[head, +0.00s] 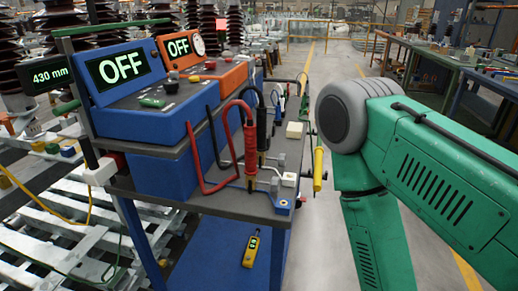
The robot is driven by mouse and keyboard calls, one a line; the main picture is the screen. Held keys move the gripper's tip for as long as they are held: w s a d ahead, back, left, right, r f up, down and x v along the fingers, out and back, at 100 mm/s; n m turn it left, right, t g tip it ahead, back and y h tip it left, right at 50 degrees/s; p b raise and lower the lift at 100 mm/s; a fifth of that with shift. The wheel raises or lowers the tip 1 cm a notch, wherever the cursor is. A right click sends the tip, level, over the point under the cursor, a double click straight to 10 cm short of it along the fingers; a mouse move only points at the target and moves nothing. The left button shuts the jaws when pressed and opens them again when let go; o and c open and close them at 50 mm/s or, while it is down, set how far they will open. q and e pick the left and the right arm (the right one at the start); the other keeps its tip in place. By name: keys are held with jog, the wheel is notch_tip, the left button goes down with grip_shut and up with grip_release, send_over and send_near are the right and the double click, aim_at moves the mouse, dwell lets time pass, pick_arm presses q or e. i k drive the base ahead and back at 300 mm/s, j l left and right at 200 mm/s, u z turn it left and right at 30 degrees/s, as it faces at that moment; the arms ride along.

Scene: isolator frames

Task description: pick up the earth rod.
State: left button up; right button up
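My green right arm fills the right side of the head view, close to the right of the rod. The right gripper is not visible, and neither my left arm nor its gripper shows.
The cart (165,205) carries a blue unit (150,90) and an orange unit (207,73), both reading OFF. Red and black test leads (249,150) stand on its shelf. A yellow handheld device (251,248) lies on the lower shelf. Clear floor lies beyond, with workbenches (440,62) at right.

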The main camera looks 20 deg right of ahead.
aim_at(319, 151)
jog(key=i+l+u, duration=0.2)
jog(key=l+u, duration=0.25)
jog(key=l, duration=0.6)
jog(key=l+u, duration=0.45)
jog(key=l, duration=0.65)
